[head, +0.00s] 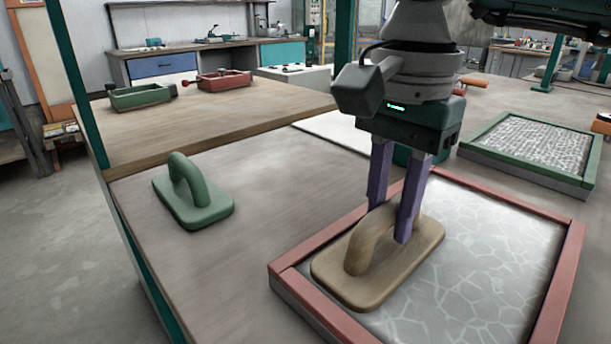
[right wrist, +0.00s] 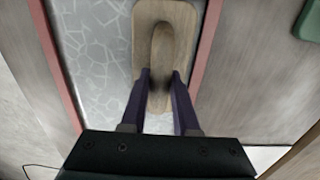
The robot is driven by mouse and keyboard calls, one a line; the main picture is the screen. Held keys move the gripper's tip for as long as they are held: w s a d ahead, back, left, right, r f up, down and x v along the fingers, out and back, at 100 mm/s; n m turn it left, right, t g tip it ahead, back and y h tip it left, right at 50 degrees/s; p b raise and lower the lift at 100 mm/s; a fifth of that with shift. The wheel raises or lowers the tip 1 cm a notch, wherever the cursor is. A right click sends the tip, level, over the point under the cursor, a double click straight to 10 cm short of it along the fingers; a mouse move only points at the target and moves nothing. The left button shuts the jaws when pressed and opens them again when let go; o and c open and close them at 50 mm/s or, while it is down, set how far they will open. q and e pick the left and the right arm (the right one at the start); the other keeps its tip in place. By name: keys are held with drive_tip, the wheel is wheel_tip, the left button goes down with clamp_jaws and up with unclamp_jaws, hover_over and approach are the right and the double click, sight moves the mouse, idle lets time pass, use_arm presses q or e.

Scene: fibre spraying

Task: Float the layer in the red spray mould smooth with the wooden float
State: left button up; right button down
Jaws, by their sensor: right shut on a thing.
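The wooden float (head: 378,262) lies on the grey, pale-veined layer (head: 480,262) inside the red spray mould (head: 568,285), along its left side. My right gripper (head: 392,215) reaches down from above and is shut on the float's handle. The right wrist view shows the float (right wrist: 163,22) with my right gripper's two purple fingers (right wrist: 162,85) on either side of the handle. In that view the layer (right wrist: 95,60) lies beside the float, within the red rim (right wrist: 209,40). My left gripper is not in view.
A green float (head: 193,195) stands on the wooden table left of the red mould, with bare tabletop between. A green-framed mould (head: 480,158) with a mottled layer lies at the right.

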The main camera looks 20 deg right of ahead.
wheel_tip(320, 180, up, 7)
drive_tip(key=p, duration=0.4)
drive_tip(key=shift+f, duration=0.1)
drive_tip(key=s+r+n+p, duration=0.3)
drive_tip(key=r+n+p, duration=0.1)
drive_tip(key=r+p, duration=1.2)
drive_tip(key=s+a+r+n+p, duration=0.1)
drive_tip(key=s+r+n+p, duration=0.3)
drive_tip(key=r+p, duration=1.3)
drive_tip(key=s+a+r+n+p, duration=0.1)
drive_tip(key=s+r+n+p, duration=0.2)
drive_tip(key=r+p, duration=1.4)
wheel_tip(320, 180, up, 8)
drive_tip(key=n, duration=0.2)
drive_tip(key=shift+s+n, duration=0.2)
drive_tip(key=shift+n, duration=0.1)
drive_tip(key=shift+a+f, duration=0.1)
